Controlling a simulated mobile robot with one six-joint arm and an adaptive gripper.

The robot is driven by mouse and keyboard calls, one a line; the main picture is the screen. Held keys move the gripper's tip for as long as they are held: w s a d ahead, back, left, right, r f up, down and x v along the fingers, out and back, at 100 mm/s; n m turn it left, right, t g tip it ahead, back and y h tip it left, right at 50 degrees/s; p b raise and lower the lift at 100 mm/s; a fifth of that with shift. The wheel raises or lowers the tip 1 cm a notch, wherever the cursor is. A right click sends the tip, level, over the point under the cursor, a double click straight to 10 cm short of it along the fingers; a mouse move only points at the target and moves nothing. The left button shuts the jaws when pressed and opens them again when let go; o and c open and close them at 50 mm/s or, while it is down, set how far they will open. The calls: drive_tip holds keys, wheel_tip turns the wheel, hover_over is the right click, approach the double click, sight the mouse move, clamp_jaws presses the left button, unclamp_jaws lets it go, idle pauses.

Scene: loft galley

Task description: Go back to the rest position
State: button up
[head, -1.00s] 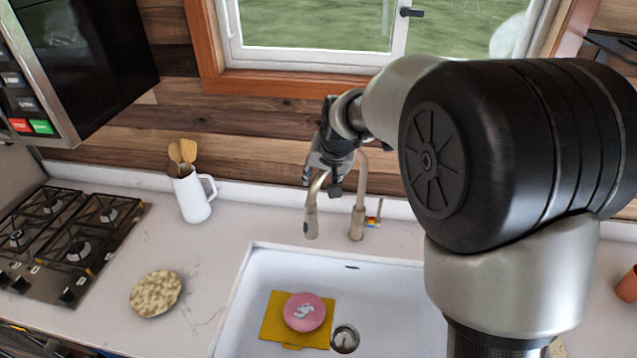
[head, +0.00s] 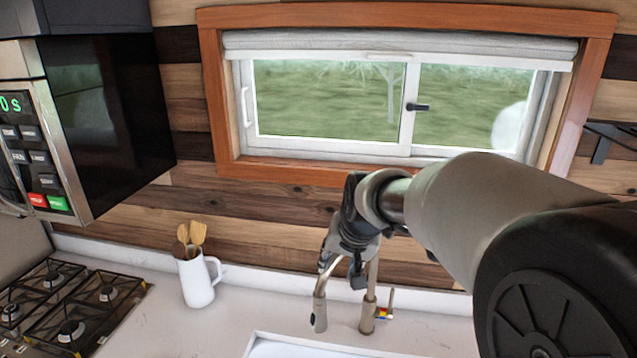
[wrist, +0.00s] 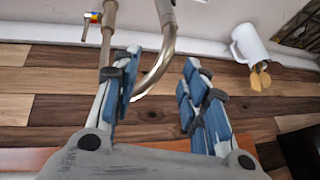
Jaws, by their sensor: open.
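My gripper (head: 345,268) is in front of the wood-plank wall, above the counter by the faucet (head: 368,310). In the wrist view my gripper (wrist: 158,85) has its two blue-padded fingers spread apart with nothing held between them. The faucet's curved spout (wrist: 165,60) shows behind and between the fingers in that view. In the head view the gripper overlaps the top of the faucet; whether they touch I cannot tell.
A white pitcher (head: 197,280) with wooden utensils stands left on the counter, beside the stove (head: 75,310). A microwave (head: 90,110) hangs at upper left. The window (head: 400,100) is behind the arm. The sink (head: 300,346) shows only its back edge.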

drive_tip(key=s+d+f+n+b, duration=0.1)
drive_tip(key=s+f+b, duration=0.4)
drive_tip(key=s, duration=0.5)
drive_tip(key=s+d+f+h+b, duration=0.1)
drive_tip(key=s+d+f+b, duration=0.3)
drive_tip(key=s, duration=0.7)
drive_tip(key=s+d+f+n+g+b, duration=0.1)
drive_tip(key=s+d+f+b, duration=0.2)
drive_tip(key=s+f+b, duration=0.4)
drive_tip(key=s+f, duration=0.1)
drive_tip(key=s, duration=0.3)
drive_tip(key=shift+d+n, duration=0.15)
drive_tip(key=shift+n, duration=0.15)
